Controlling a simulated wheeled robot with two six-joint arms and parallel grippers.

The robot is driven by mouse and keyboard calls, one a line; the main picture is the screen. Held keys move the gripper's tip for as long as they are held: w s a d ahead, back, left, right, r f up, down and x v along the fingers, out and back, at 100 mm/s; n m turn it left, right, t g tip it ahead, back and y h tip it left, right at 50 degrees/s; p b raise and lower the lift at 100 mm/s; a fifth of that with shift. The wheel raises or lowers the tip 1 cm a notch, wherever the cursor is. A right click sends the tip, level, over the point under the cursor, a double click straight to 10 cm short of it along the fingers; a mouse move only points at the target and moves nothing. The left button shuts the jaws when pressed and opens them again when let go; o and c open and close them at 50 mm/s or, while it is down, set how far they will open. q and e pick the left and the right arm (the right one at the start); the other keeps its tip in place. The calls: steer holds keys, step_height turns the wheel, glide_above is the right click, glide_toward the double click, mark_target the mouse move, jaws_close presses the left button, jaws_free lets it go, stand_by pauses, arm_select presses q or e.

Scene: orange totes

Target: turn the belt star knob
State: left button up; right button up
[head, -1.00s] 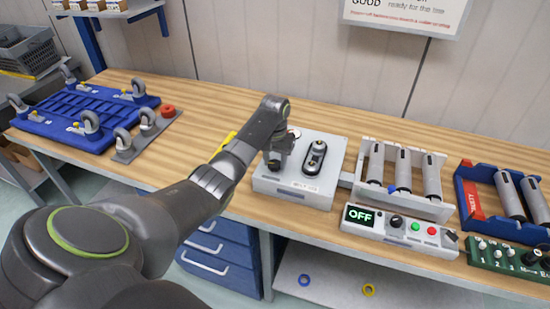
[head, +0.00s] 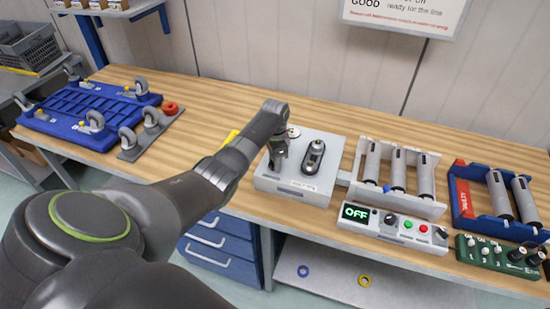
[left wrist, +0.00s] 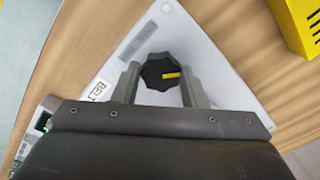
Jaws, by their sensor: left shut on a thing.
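The belt star knob (left wrist: 155,70) is black and lobed with a yellow pointer mark. It sits on the light grey belt unit (head: 295,188); the unit's top also shows in the left wrist view (left wrist: 182,38). My left gripper (head: 277,168) reaches down over the left part of this unit and hides the knob in the head view. In the left wrist view its two fingers (left wrist: 161,84) stand on either side of the knob, shut on it. The yellow mark points to the right there. My right gripper is in neither view.
A belt loop (head: 313,158) lies on the unit's right part. A roller stand (head: 420,207) and a control box reading OFF (head: 385,222) stand to its right. A yellow object (left wrist: 300,22) lies near the unit. Bare bench lies behind.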

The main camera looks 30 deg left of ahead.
arm_select(q)
steer(key=shift+w+m, duration=0.1)
steer(key=shift+m, duration=1)
steer(key=o, duration=1)
step_height(320, 180, up, 18)
steer(key=shift+f+p, duration=0.25)
steer(key=shift+p, duration=0.5)
